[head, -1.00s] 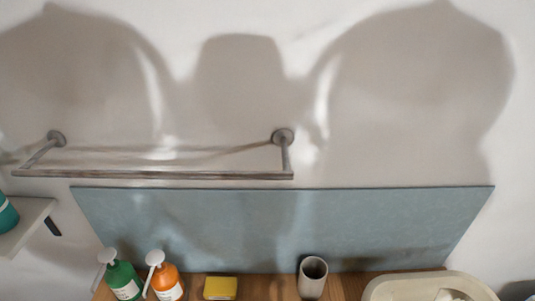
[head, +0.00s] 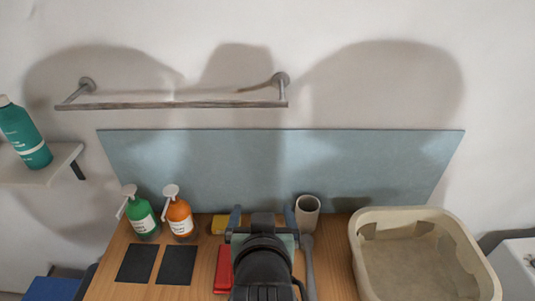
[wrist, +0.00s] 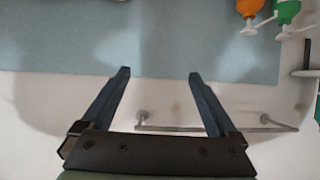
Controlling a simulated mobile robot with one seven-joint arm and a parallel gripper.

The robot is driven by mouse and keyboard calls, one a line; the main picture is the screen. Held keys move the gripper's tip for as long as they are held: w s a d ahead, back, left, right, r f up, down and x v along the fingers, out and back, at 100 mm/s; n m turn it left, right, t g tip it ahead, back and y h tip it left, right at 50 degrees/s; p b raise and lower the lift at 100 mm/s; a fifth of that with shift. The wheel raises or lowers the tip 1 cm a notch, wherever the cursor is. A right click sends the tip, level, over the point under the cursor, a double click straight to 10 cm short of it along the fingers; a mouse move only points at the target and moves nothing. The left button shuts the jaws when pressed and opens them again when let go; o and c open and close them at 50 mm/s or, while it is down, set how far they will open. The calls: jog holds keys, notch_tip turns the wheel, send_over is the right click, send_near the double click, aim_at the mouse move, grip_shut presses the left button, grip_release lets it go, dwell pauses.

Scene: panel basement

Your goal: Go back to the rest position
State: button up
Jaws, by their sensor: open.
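My gripper (wrist: 157,76) is open and empty in the wrist view, its two dark blue fingers spread apart with the blue-grey back panel and the pale wall behind them. In the head view my gripper (head: 263,212) is above the wooden counter (head: 205,270), between a yellow block (head: 219,225) and a grey cup (head: 307,213). My arm and gripper cover part of the counter, and the yellow block is partly hidden behind them.
A green pump bottle (head: 141,215) and an orange one (head: 179,214) stand at the counter's left. Black squares and a red item (head: 223,270) lie in front. A beige basin (head: 361,262) fills the right. A towel bar (head: 185,105) is on the wall; a shelf (head: 45,170) is at left.

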notch_tip(320, 180, up, 26)
jog(key=s+r+t+b, duration=0.1)
jog(key=t+b, duration=0.1)
jog(key=t, duration=0.7)
jog(key=s+d+r+t, duration=0.1)
jog(key=s+r+t, duration=0.5)
jog(key=s+r, duration=0.3)
notch_tip(320, 180, up, 4)
jog(key=shift+f, duration=0.1)
